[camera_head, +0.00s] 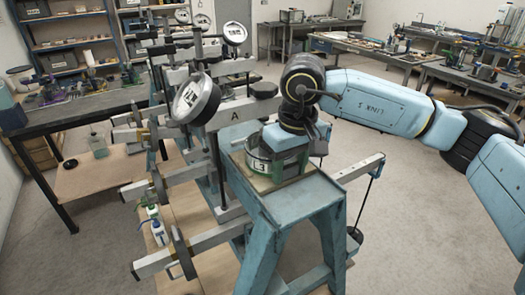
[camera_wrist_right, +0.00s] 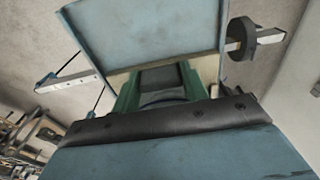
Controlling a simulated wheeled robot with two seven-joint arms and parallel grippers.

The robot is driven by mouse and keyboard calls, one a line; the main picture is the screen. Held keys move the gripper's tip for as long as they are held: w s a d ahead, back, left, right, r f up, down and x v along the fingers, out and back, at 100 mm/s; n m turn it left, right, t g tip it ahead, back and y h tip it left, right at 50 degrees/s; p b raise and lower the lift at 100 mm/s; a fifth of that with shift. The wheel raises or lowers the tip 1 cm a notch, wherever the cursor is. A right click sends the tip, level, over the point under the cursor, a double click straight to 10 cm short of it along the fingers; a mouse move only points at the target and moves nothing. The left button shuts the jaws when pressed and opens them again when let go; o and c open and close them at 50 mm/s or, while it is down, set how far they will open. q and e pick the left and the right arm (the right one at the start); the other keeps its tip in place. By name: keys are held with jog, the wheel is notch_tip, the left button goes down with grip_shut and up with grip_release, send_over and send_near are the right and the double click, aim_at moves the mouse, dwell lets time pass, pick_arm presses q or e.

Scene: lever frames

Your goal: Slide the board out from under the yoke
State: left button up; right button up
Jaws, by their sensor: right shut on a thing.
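The pale tan board (camera_head: 249,177) lies on the blue stand's top in the camera_head view. On it stands a round green-and-white cell (camera_head: 258,166) marked L3. My right gripper (camera_head: 284,158) points down and appears shut on this cell; its fingertips are largely hidden. In the right wrist view, green sides (camera_wrist_right: 126,94) show past the gripper's dark edge, with the board's pale surface (camera_wrist_right: 207,66) beside them. The pale crossbeam marked A (camera_head: 236,112), apparently the yoke, stands left of and behind the cell. The board is not seen under it. My left gripper is not in view.
The blue stand (camera_head: 290,203) has bare top around the board's front. Lever arms with weights (camera_head: 180,252) stick out to the left; another arm (camera_head: 360,168) lies to the right. Dial gauges (camera_head: 196,98) stand close on the left. Side benches (camera_head: 370,48) are far off.

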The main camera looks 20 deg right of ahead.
aim_at(314, 211)
jog(key=shift+s+d+f+g+h+p, duration=0.1)
jog(key=shift+s+d+f+g+p, duration=0.3)
jog(key=shift+s, duration=1.05)
jog(key=shift+s+d+f+g+h+p, duration=0.1)
jog(key=shift+s+g+p, duration=0.1)
jog(key=shift+s+g, duration=0.9)
jog(key=shift+s+d+f+g+h+p, duration=0.1)
jog(key=shift+s+d+f+g+p, duration=0.15)
jog(key=shift+s, duration=1.55)
jog(key=shift+a+r, duration=0.1)
jog(key=shift+a, duration=0.05)
jog(key=o, duration=0.8)
jog(key=shift+c, duration=0.2)
jog(key=shift+o, duration=0.2)
jog(key=shift+a, duration=0.1)
jog(key=shift+r, duration=0.1)
jog(key=shift+w+d+r+p, duration=0.1)
jog(key=shift+d+r+p, duration=0.2)
jog(key=shift+r, duration=0.3)
jog(key=shift+d+r+p, duration=0.15)
jog(key=shift+r+p, duration=0.15)
jog(key=shift+r, duration=0.3)
jog(key=shift+a+r+p, duration=0.25)
jog(key=shift+r+p, duration=0.2)
jog(key=shift+r, duration=0.75)
jog(key=shift+s+p+v, duration=0.25)
jog(key=shift+p+v, duration=0.15)
jog(key=shift+v, duration=0.75)
